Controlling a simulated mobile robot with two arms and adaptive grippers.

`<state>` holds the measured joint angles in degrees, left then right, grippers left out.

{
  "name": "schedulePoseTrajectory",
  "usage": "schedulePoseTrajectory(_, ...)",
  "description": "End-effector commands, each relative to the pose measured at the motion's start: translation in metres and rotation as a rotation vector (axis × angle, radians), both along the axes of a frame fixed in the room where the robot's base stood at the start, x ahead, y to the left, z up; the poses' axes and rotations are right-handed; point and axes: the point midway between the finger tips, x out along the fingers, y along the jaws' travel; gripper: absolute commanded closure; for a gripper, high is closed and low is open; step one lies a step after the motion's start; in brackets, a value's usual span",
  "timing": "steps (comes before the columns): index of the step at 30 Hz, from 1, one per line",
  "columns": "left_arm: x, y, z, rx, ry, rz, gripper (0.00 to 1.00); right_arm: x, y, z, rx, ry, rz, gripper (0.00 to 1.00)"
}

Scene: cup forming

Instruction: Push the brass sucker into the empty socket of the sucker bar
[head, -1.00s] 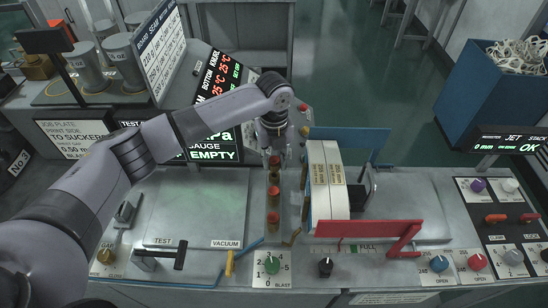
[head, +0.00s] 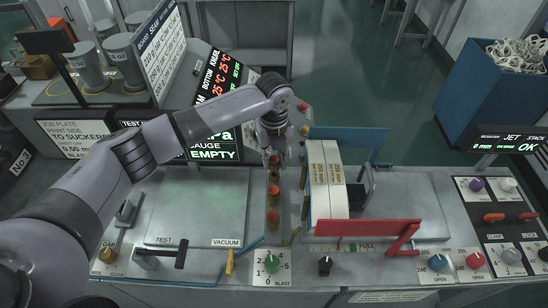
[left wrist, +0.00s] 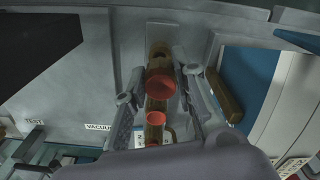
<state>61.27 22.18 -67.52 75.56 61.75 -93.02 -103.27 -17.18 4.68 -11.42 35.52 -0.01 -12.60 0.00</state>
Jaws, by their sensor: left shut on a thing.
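My left gripper (head: 274,157) is over the far end of the sucker bar (head: 273,229), with its fingers pointing down. It is shut on the brass sucker (head: 274,161), which has a red cup on top; in the left wrist view the red cup (left wrist: 160,88) shows between the two fingers. Two more red-topped suckers, a middle one (head: 273,190) and a near one (head: 273,216), stand in a row on the bar towards me. The fingers and the held sucker hide the socket below, so I cannot tell how deep the sucker sits. My right gripper is not in view.
A stack of white blanks (head: 328,180) stands close to the right of the bar, between a blue plate (head: 348,139) and a red bar (head: 368,228). A flat grey plate (head: 195,205) lies to the left. Knobs line the front edge, including a green one (head: 272,264).

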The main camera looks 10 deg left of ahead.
Motion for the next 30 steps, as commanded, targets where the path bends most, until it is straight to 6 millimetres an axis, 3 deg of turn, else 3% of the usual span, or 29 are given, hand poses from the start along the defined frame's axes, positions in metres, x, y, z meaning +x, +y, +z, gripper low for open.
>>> schedulePoseTrajectory(30,0.0,0.0,-0.021,0.0,0.001,0.0,1.0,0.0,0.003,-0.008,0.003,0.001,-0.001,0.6)
